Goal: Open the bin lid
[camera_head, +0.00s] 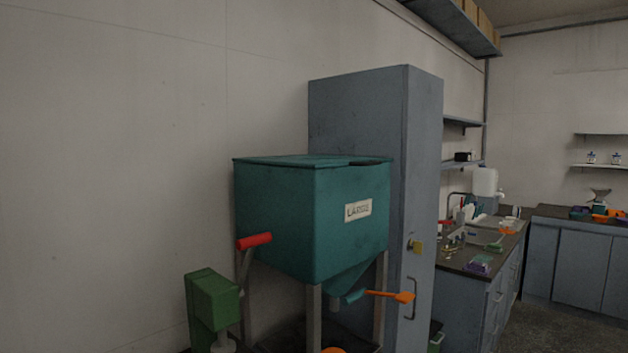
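The teal bin (280,215) stands on grey metal legs against the wall, with a white label (358,210) on its front. Its flat teal lid (300,160) lies on top and looks shut. A dark strip (368,163) shows at the right part of the lid's edge. The bin narrows to a chute at the bottom, where a lever with an orange end (403,297) sticks out to the right. Neither of my grippers is in view.
A tall blue-grey cabinet (422,180) stands right behind the bin. A green machine part (211,298) and a red handle (254,241) are at its lower left. A counter (470,258) with a sink and several small items lies to the right. Floor (560,330) is clear at lower right.

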